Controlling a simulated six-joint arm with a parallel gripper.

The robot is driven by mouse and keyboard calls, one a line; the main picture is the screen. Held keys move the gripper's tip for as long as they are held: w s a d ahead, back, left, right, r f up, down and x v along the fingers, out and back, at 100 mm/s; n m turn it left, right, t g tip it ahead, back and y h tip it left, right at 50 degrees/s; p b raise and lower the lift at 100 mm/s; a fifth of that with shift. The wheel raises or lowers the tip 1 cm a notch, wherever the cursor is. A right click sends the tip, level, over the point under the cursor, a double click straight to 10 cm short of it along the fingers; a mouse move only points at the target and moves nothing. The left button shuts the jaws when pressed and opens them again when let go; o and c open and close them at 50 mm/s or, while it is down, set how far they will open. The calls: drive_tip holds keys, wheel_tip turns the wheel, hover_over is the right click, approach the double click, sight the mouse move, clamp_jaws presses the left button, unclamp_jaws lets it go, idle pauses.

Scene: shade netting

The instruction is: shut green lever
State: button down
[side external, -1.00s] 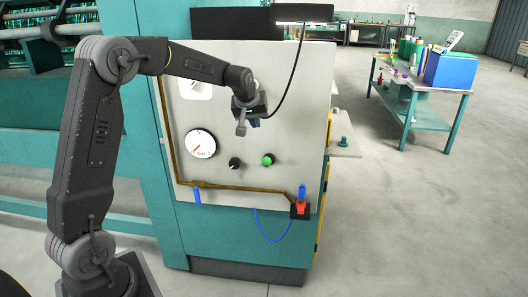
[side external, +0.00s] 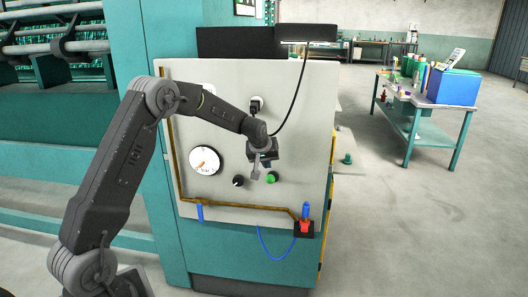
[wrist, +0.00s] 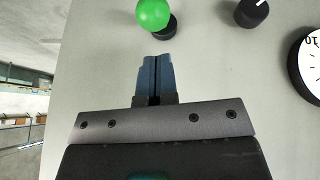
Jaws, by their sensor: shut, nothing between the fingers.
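The green lever shows as a round green ball (side external: 271,177) on a black mount, on the pale front panel (side external: 285,110). In the wrist view the green ball (wrist: 153,14) is at the top edge, just beyond my fingertips and slightly left of them. My gripper (side external: 267,163) hangs in front of the panel, just above the green ball in the side view. Its blue fingers (wrist: 155,62) are together with nothing between them. They look apart from the ball. The mount is partly hidden behind the ball.
A black knob (side external: 238,181) and a round white gauge (side external: 205,160) sit left of the ball. A brown pipe (side external: 250,206) with blue handles (side external: 200,213) runs below. A black cable (side external: 296,95) hangs at the upper right. A workbench (side external: 430,100) stands farther right.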

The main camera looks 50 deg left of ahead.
sight(268, 182)
drive_tip(key=shift+s+d+f, duration=0.1)
drive_tip(key=shift+d+f, duration=0.1)
drive_tip(key=shift+f, duration=0.35)
drive_tip(key=shift+d+f, duration=0.2)
drive_tip(key=shift+f, duration=0.3)
drive_tip(key=shift+s+d+f, duration=0.3)
drive_tip(key=shift+f, duration=0.2)
drive_tip(key=shift+s+d+f, duration=0.25)
drive_tip(key=shift+f, duration=0.2)
drive_tip(key=shift+s+d+f, duration=0.2)
drive_tip(key=shift+f, duration=0.25)
wheel_tip(268, 182, down, 9)
drive_tip(key=shift+s+d+r, duration=0.2)
drive_tip(key=shift+s+d, duration=0.2)
drive_tip(key=shift+s, duration=0.05)
drive_tip(key=shift+f, duration=0.1)
drive_tip(key=shift+a, duration=0.15)
